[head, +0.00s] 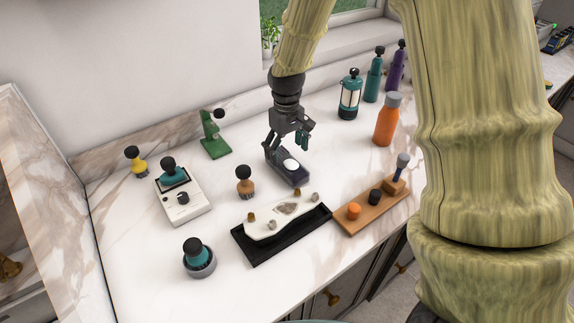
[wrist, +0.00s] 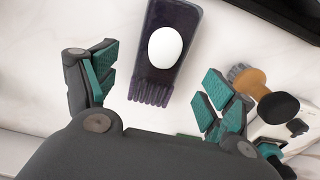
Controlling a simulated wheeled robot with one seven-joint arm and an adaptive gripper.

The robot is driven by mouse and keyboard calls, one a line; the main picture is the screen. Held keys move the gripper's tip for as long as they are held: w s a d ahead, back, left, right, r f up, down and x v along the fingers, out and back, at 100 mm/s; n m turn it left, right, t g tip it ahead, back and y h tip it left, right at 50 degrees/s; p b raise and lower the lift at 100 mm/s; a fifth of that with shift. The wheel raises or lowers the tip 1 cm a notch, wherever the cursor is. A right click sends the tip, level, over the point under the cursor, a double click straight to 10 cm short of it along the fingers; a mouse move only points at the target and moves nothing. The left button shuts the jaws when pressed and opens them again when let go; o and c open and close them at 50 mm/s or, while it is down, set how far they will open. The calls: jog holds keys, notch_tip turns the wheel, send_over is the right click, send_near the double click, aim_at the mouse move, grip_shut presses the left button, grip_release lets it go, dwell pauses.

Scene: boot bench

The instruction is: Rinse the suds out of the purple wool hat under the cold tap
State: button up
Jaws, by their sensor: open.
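I see no wool hat and no tap in either view. The purple thing near my gripper is a flat, dark purple dish (head: 297,180) with a ribbed end, on the marble counter; in the wrist view (wrist: 150,88) it lies ahead of the fingers. A smooth white oval piece (head: 291,165) rests on it, clear in the wrist view (wrist: 165,47). My gripper (head: 286,150) is open and empty, hanging over the dish's far side in the head view. In the wrist view, its teal-padded fingers (wrist: 157,90) stand apart on either side of the ribbed end.
A brown-handled brush (head: 245,182) stands left of the dish, also in the wrist view (wrist: 265,92). A black tray (head: 262,250) and wooden board (head: 372,217) lie in front. A white device (head: 183,203) is left; an orange bottle (head: 386,122) and press (head: 349,97) are right.

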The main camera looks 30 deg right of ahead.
aim_at(287, 162)
jog(key=shift+s, duration=0.15)
jog(key=shift+s+f, duration=0.1)
jog(key=shift+f, duration=0.1)
jog(key=shift+w+f+p, duration=0.2)
jog(key=shift+f+p, duration=0.9)
jog(key=shift+f, duration=1.3)
jog(key=c, duration=1.2)
jog(key=shift+r, duration=0.1)
notch_tip(287, 162, up, 9)
jog(key=b, duration=0.2)
jog(key=shift+b, duration=0.3)
jog(key=shift+r, duration=0.45)
jog(key=shift+s+d, duration=0.1)
jog(key=shift+d, duration=0.05)
